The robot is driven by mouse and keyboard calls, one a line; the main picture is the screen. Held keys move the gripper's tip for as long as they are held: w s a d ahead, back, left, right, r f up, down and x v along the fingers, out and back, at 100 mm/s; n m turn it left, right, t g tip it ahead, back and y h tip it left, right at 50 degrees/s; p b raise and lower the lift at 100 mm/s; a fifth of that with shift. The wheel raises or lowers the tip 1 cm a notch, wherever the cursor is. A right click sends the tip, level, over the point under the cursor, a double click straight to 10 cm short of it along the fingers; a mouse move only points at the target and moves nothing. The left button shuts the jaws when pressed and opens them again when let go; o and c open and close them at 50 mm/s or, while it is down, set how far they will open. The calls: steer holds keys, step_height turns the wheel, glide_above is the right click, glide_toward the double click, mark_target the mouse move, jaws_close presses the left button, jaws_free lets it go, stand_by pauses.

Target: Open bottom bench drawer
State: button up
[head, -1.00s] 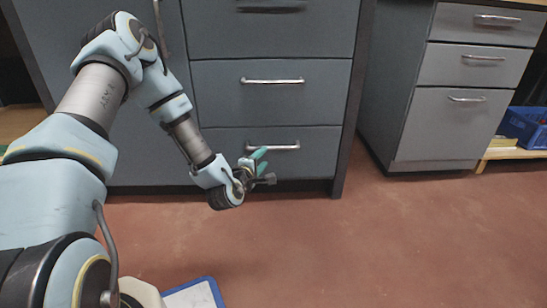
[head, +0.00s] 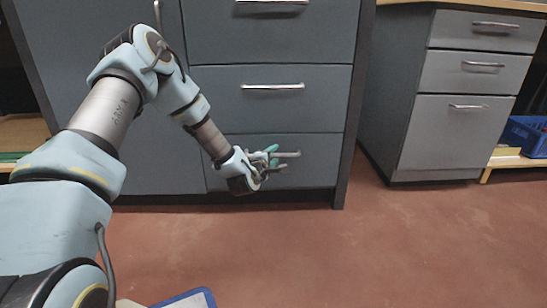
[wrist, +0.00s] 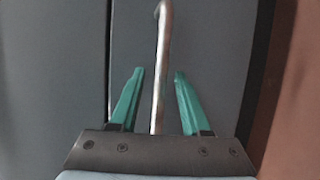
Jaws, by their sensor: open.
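The bottom bench drawer (head: 315,175) is a grey front with a silver bar handle (head: 288,154), low in the bench in the head view. It looks closed, flush with the drawer above. My gripper (head: 273,155) is at the handle's left part. In the wrist view, the handle (wrist: 161,60) runs upright between the two green fingers of my gripper (wrist: 155,85). The fingers are apart, one on each side of the bar, with gaps showing. I cannot tell how deep the bar sits between them.
Above is a middle drawer (head: 320,90) with its own handle. A second grey cabinet (head: 450,140) with drawers stands to the right, beside a blue crate (head: 525,137). A blue-edged item (head: 195,298) lies at the bottom edge.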

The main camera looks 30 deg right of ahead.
jaws_close()
stand_by(1.3)
